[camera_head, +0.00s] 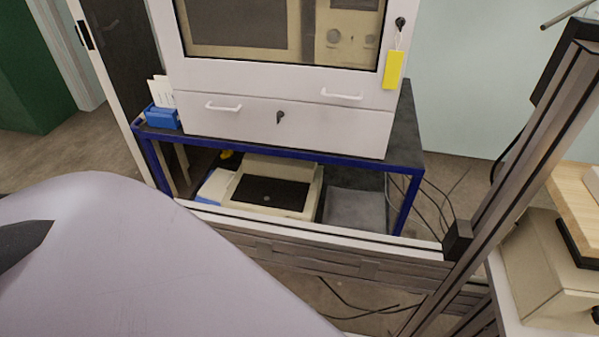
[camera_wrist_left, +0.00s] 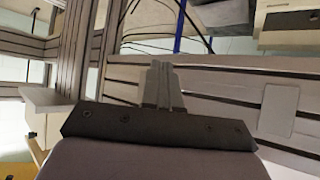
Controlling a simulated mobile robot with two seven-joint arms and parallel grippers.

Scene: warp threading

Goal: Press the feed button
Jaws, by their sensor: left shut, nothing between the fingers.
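I cannot make out a feed button in either view. My left gripper (camera_wrist_left: 163,68) shows in the left wrist view, with its two grey fingers together and nothing between them. The fingers point up the picture towards a pale frame with dark slots, and I cannot tell whether they touch anything. In the head view a large smooth grey-lilac part of my arm fills the lower left and hides what lies behind it. No gripper shows in the head view, and my right gripper is in neither view.
A white cabinet (camera_head: 228,80) with a window and a yellow tag (camera_head: 393,70) stands on a blue-framed table (camera_head: 410,205). A beige device (camera_head: 312,200) sits on its lower shelf. A dark metal upright (camera_head: 530,165) stands at right, beside another beige box (camera_head: 545,270). Cables lie on the floor.

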